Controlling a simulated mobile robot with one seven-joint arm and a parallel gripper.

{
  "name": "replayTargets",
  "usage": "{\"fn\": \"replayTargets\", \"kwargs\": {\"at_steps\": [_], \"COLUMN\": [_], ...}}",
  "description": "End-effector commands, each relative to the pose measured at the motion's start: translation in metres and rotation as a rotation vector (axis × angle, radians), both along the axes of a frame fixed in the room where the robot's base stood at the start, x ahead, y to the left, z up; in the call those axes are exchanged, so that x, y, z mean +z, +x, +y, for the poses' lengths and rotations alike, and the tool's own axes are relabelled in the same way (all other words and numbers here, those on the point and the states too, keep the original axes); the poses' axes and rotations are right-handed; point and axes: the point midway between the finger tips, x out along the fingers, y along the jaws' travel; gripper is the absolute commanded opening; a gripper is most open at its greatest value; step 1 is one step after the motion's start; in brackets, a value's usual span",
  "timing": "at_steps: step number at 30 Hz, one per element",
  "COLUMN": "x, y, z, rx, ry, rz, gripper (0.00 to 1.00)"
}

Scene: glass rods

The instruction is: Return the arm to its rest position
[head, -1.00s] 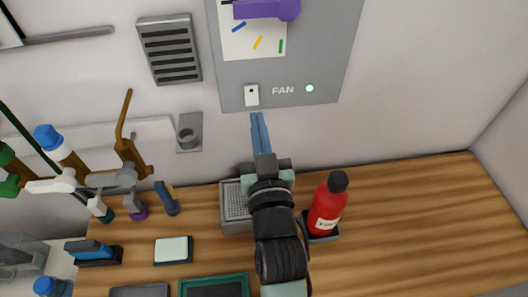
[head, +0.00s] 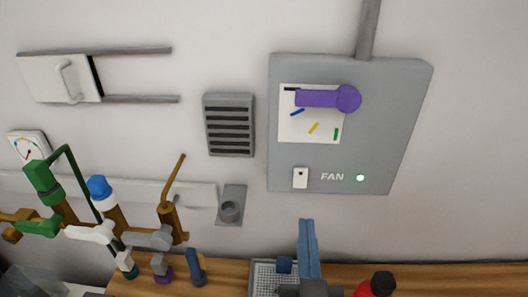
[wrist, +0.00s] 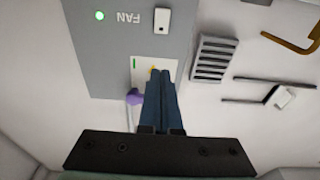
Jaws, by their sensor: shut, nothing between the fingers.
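My gripper (head: 307,232) has blue fingers pressed together, with nothing between them. In the head view it points up in front of the wall, below the grey fan panel (head: 400,120). In the wrist view the shut fingers (wrist: 160,85) reach toward the same panel, which appears upside down. They overlap the white card with coloured marks there, and I cannot tell the gap. The purple lever (head: 325,99) lies level over the top of the card (head: 300,130). A green light (head: 360,178) glows beside the word FAN, next to a small white switch (head: 300,178).
A red bottle with a black cap (head: 381,284) stands just right of my arm. A mesh-topped grey box (head: 268,276) is at its left. Pipes and coloured valves (head: 105,200) crowd the left. A grey vent (head: 229,125) is on the wall. The wall right of the panel is bare.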

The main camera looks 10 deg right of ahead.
Motion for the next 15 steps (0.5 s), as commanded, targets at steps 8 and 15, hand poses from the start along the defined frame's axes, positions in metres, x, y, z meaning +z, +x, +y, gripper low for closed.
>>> {"fn": "replayTargets", "kwargs": {"at_steps": [8,15], "x": [0.082,0.245], "y": [0.026,0.027], "z": [0.025,0.084], "rx": [0.063,0.177], "ry": [-0.037,-0.087], "rz": [-0.139,-0.416], "gripper": [0.0,0.0]}}
